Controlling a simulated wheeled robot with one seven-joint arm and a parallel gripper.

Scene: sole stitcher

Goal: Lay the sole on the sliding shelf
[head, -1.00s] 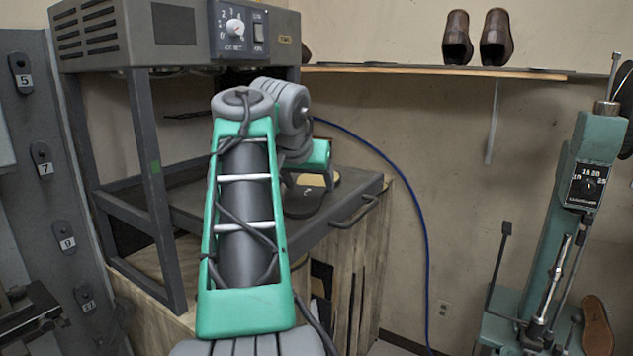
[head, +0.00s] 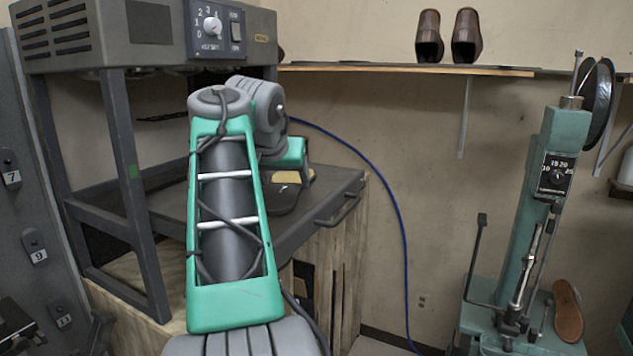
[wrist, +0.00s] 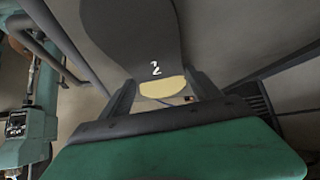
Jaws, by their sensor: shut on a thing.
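The sole (wrist: 130,35) is dark, with a pale yellow patch and a white figure 2. It also shows in the head view (head: 281,200), partly hidden by my arm. My gripper (wrist: 165,86) is shut on it at the yellow-patched end, with a finger on each side. The sliding shelf (head: 335,182) is a dark grey flat tray with a front bar handle, under the grey machine. In the head view the sole appears over the shelf's front part. I cannot tell whether it touches the surface.
Grey machine posts (head: 135,190) stand left of my arm; its control box (head: 130,35) is above the shelf. A green stitching machine (head: 525,220) stands at right. A wall shelf (head: 400,69) holds two brown shoes. A blue cable (head: 380,185) hangs along the wall.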

